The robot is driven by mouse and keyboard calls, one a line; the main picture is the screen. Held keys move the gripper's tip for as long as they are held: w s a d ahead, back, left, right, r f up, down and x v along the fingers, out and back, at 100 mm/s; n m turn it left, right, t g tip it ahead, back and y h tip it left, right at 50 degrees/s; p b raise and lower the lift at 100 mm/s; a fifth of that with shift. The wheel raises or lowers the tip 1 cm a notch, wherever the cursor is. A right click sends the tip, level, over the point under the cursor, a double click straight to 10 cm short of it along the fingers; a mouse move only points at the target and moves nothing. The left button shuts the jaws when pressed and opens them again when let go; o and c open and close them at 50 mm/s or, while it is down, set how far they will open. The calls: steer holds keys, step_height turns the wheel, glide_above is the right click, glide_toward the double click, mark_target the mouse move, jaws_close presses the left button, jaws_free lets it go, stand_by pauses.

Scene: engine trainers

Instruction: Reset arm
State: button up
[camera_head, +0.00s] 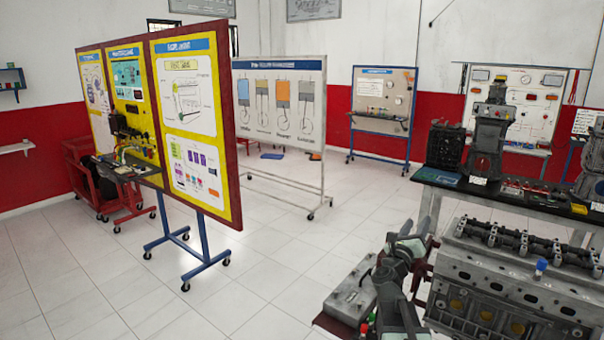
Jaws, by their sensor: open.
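My arm rises from the bottom edge, right of centre, dark grey and folded. My gripper (416,238) is at its upper end, small in the view, open, with nothing seen between its jaws. It appears in front of the dark-topped bench, left of the large engine block (520,290). I cannot tell how far it is from them.
A grey box (352,292) is just left of my arm. A black-topped bench (505,196) with engine parts stands behind on the right. A wheeled yellow display board (188,110) stands left, a white board (280,100) behind it. The tiled floor between is clear.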

steer(key=w+a+f+n+t+y, duration=0.1)
steer(key=w+a+f+n+y, duration=0.1)
steer(key=a+n+y, duration=0.4)
steer(key=w+a+f+n+t+y, duration=0.1)
steer(key=w+a+n+t+y, duration=0.15)
steer(key=a+n, duration=0.5)
steer(key=s+a+f+n+g+y, duration=0.3)
steer(key=a+f+n+g+y, duration=0.35)
steer(key=a+f+n, duration=0.45)
steer(key=s+a+f+n+g, duration=0.3)
steer(key=s+f+n+g, duration=0.3)
steer(key=s+f, duration=0.4)
steer(key=s+d+f+n+g+h, duration=0.1)
steer(key=s+d+f+n+g, duration=0.1)
steer(key=s, duration=0.5)
steer(key=s+d+f+n+g+h, duration=0.1)
steer(key=s+d+f+n+g, duration=0.2)
steer(key=s+n+g, duration=0.2)
steer(key=s, duration=0.2)
steer(key=shift+s+d, duration=0.2)
steer(key=shift+s, duration=0.1)
